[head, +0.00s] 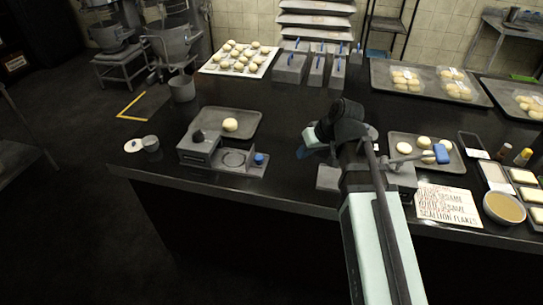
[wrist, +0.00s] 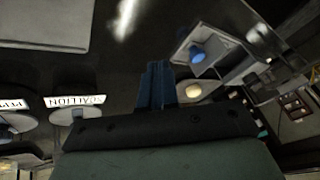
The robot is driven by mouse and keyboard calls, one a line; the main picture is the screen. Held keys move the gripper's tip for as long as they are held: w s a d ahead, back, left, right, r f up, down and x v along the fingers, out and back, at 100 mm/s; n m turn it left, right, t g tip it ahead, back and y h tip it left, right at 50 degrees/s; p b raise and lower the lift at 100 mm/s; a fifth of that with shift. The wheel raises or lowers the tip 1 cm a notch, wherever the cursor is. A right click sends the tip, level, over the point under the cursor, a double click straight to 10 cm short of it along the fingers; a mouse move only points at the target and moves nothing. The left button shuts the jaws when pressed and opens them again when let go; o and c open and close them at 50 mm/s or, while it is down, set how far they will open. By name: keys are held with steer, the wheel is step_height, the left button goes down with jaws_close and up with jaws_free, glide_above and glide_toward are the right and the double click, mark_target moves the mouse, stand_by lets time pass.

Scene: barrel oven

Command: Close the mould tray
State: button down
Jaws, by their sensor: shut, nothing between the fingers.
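The mould tray (head: 233,159) is a grey flat piece with a round recess, extending right from a grey block (head: 198,150) on the black counter. A blue knob (head: 259,159) stands at its right end. In the wrist view, a blue knob (wrist: 198,57) sits on a grey plate (wrist: 214,42) at upper right. My gripper (head: 303,152) is to the right of the knob, apart from it. Its blue fingers (wrist: 155,75) are together and empty. The forearm hides part of the counter behind it.
A tray with one dough ball (head: 230,125) lies behind the mould tray. A small grey plate (head: 328,177) is near the front edge below my gripper. A tray of buns (head: 425,169) is right of my arm. Lidded grey containers (head: 290,68) stand at the back.

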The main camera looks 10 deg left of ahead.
steer(key=w+a+f+m, duration=0.1)
steer(key=a+f, duration=0.1)
steer(key=w+a+f+m, duration=0.1)
steer(key=a+f, duration=0.1)
steer(key=w+a+f+m+t+y, duration=0.1)
steer(key=a+f, duration=0.1)
steer(key=shift+w+a+f+m, duration=0.4)
steer(key=shift+s+a, duration=0.25)
steer(key=shift+a, duration=0.7)
steer(key=shift+s+a, duration=0.2)
steer(key=shift+a, duration=0.8)
steer(key=shift+a, duration=0.1)
glide_toward(236, 160)
steer(key=w+a+f, duration=0.2)
steer(key=a, duration=0.1)
steer(key=w+a+f, duration=0.1)
steer(key=shift+a+f, duration=0.15)
steer(key=shift+s+a, duration=0.15)
steer(key=shift+a, duration=0.35)
